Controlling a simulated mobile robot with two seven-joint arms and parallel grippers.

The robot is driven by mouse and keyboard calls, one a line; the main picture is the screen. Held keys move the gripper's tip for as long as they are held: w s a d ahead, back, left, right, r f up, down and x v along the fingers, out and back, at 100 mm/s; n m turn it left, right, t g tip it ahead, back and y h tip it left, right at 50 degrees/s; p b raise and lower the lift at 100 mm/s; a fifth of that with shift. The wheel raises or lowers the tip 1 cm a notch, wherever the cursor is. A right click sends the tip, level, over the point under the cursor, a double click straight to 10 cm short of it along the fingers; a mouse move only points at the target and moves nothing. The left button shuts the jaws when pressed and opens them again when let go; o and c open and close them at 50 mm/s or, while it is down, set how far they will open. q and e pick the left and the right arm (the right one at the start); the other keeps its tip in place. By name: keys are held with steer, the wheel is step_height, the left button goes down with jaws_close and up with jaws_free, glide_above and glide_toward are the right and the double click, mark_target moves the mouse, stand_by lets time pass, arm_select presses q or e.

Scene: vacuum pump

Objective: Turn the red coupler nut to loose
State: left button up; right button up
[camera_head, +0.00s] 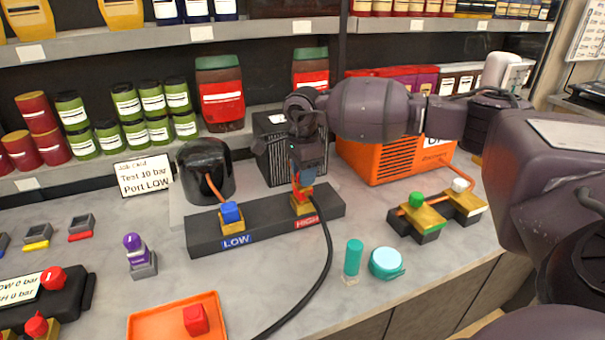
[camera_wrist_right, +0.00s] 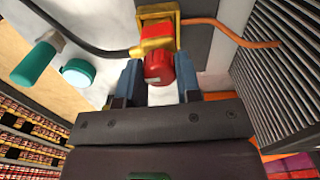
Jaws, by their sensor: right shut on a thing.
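The red coupler nut (camera_head: 302,193) sits on the brass fitting (camera_head: 301,207) at the HIGH port of the dark manifold block (camera_head: 265,221). My right gripper (camera_head: 303,177) reaches down over it from behind. In the right wrist view the red nut (camera_wrist_right: 157,68) lies between the two blue-grey fingers (camera_wrist_right: 160,88), and the gripper is shut on it. A black hose (camera_head: 327,255) runs from this fitting toward the front. A blue nut (camera_head: 230,212) sits at the LOW port. My left gripper is not in view.
A black pump (camera_head: 205,168) and a ribbed dark box (camera_head: 276,147) stand behind the block. An orange recovery unit (camera_head: 388,155) is behind right. A teal cylinder (camera_head: 353,257) and teal cap (camera_head: 386,263) stand in front right. An orange tray (camera_head: 160,322) holds a red cube.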

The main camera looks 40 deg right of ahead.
steer(key=shift+n, duration=0.3)
steer(key=o, duration=0.9)
steer(key=shift+o, duration=0.2)
step_height(320, 180, up, 11)
steer(key=shift+f, duration=0.1)
stand_by(0.6)
